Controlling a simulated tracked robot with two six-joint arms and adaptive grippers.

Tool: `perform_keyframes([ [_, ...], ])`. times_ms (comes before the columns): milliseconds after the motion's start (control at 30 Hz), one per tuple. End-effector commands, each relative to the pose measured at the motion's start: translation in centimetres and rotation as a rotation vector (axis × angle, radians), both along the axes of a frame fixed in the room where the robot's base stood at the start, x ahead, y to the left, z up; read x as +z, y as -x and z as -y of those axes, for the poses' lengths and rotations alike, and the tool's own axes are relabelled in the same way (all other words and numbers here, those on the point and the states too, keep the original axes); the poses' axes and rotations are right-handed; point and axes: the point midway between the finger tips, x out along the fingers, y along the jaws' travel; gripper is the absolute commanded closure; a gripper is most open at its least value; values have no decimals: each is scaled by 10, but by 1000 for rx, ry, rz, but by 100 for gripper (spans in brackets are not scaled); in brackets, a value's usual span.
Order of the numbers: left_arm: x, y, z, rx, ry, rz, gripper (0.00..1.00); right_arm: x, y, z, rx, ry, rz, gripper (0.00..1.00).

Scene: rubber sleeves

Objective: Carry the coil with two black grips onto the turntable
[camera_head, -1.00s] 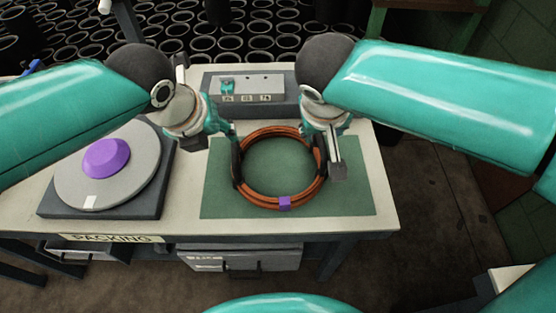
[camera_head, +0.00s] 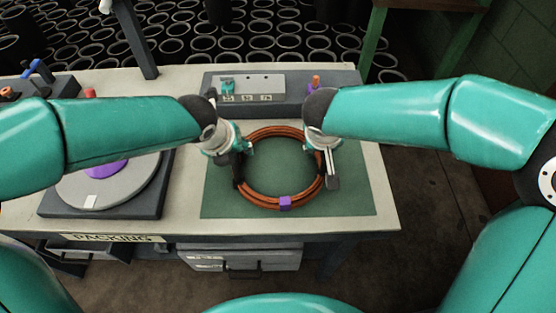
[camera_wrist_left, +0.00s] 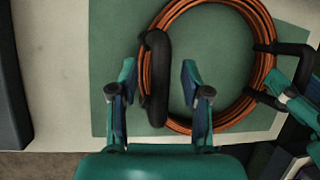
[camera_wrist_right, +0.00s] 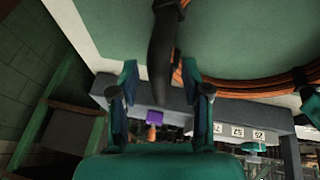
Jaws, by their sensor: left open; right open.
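The orange-brown coil (camera_head: 265,204) lies flat on the green mat with a purple tag at its near side. Its left black grip (camera_wrist_left: 156,85) is between the open fingers of my left gripper (camera_wrist_left: 159,72) in the left wrist view. My left gripper also shows at the coil's left side (camera_head: 240,155) in the head view. My right gripper (camera_head: 325,160) is open at the coil's right side; in the right wrist view the other black grip (camera_wrist_right: 163,50) reaches between its fingers. The turntable (camera_head: 125,190), a grey disc on a dark base, is at left, its purple hub partly hidden by my left arm.
The green mat (camera_head: 350,198) lies on the pale table (camera_head: 383,205). A grey control box (camera_head: 270,88) stands behind the coil. A dark post (camera_head: 135,40) rises at the back left. Several black rings cover the area behind the table.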

Motion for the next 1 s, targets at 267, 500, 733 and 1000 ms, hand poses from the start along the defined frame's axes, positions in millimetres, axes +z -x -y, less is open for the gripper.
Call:
perform_keyframes([
  [267, 0, 0, 0, 0, 0, 0, 76, 0, 0, 0, 0, 0, 0, 76],
  [500, 0, 0, 0, 0, 0, 0, 100, 1, 0, 0, 0, 0, 0, 100],
  [733, 0, 0, 0, 0, 0, 0, 100, 1, 0, 0, 1, 0, 0, 100],
  [1000, 3, -1, 0, 1, 2, 4, 100, 3, -1, 0, 1, 0, 4, 100],
])
